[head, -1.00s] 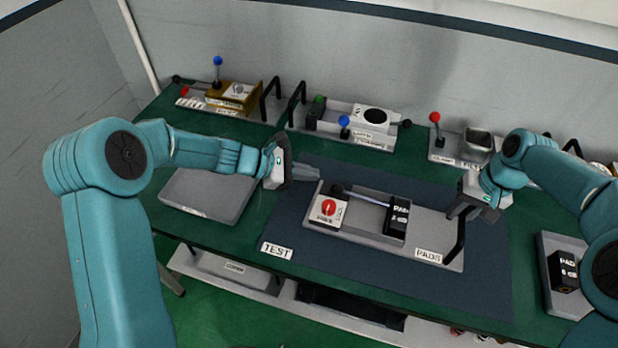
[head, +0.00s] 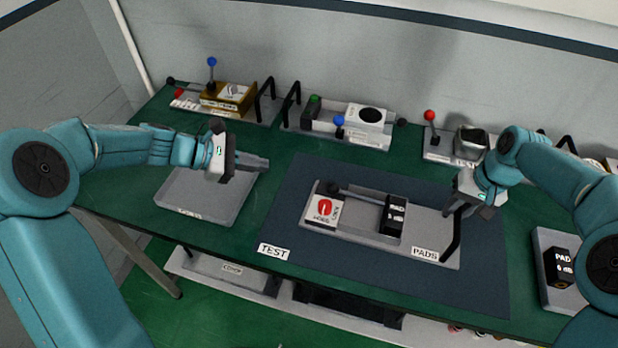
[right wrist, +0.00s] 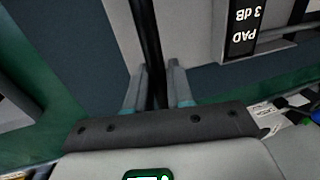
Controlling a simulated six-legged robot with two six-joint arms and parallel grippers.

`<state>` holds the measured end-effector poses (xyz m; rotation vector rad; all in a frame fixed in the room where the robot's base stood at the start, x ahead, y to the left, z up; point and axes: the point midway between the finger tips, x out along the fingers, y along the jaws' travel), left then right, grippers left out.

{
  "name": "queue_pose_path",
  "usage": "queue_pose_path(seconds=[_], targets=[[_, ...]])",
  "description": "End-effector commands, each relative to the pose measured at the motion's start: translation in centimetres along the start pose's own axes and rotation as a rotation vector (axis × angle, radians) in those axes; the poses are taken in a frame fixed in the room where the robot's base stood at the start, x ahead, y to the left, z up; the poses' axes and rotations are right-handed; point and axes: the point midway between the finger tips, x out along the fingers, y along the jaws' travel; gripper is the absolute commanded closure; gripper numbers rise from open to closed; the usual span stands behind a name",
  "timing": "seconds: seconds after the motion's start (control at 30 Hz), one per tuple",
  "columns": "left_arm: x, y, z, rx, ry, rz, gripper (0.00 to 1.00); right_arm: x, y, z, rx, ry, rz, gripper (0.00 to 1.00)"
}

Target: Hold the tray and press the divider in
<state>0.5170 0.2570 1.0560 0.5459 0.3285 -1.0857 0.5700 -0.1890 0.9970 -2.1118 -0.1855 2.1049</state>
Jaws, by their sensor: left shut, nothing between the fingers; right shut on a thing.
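The grey tray (head: 428,258) labelled PADS lies on the dark blue mat and carries a white block with a red knob (head: 324,209), a dark rod and a black pad block (head: 393,218). I cannot tell which part is the divider. My right gripper (head: 455,210) is shut on the tray's black handle (head: 452,240) at its right end. The right wrist view shows the handle (right wrist: 148,40) between the fingers (right wrist: 154,88), with the 3 dB pad (right wrist: 243,30) to the right. My left gripper (head: 262,164) is shut and empty, above the flat grey tray at the left.
The flat grey tray (head: 205,200) is empty. A row of trays with levers and handles stands at the back, including one with a blue-knobbed lever (head: 212,62) and one with a red-knobbed lever (head: 430,115). Another pad tray (head: 540,245) is at the right. The mat (head: 340,275) is bare in front.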

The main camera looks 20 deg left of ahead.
Motion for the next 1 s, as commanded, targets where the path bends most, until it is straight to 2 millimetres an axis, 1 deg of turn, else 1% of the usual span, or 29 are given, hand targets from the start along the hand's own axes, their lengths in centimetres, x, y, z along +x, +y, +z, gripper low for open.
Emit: queue_pose_path(seconds=[0.07,0.1,0.17,0.47,0.57,0.67,0.9,1.0], targets=[[0.0,0.0,0.0,0.000,0.000,0.000,1.00,0.2,0.0,0.1,-0.001,-0.003,0.000,1.00],[0.0,0.0,0.0,0.000,0.000,0.000,1.00,0.2,0.0,0.1,-0.001,-0.003,0.000,0.69],[0.1,0.0,0.0,0.000,0.000,0.000,1.00,0.2,0.0,0.1,-0.001,-0.003,0.000,0.49],[0.1,0.0,0.0,0.000,0.000,0.000,1.00,-0.1,0.0,0.0,0.000,0.000,0.000,0.49],[0.1,0.0,0.0,0.000,0.000,0.000,1.00,-0.9,0.0,-0.1,0.000,0.002,0.000,0.49],[0.1,0.0,0.0,0.000,0.000,0.000,1.00,-2.8,0.0,-0.1,0.000,0.004,0.000,0.49],[0.1,0.0,0.0,0.000,0.000,0.000,1.00,-8.3,0.0,-0.1,-0.001,0.003,0.001,0.49],[0.1,0.0,0.0,0.000,0.000,0.000,1.00,-10.0,0.0,-0.1,-0.001,0.002,0.000,0.49]])
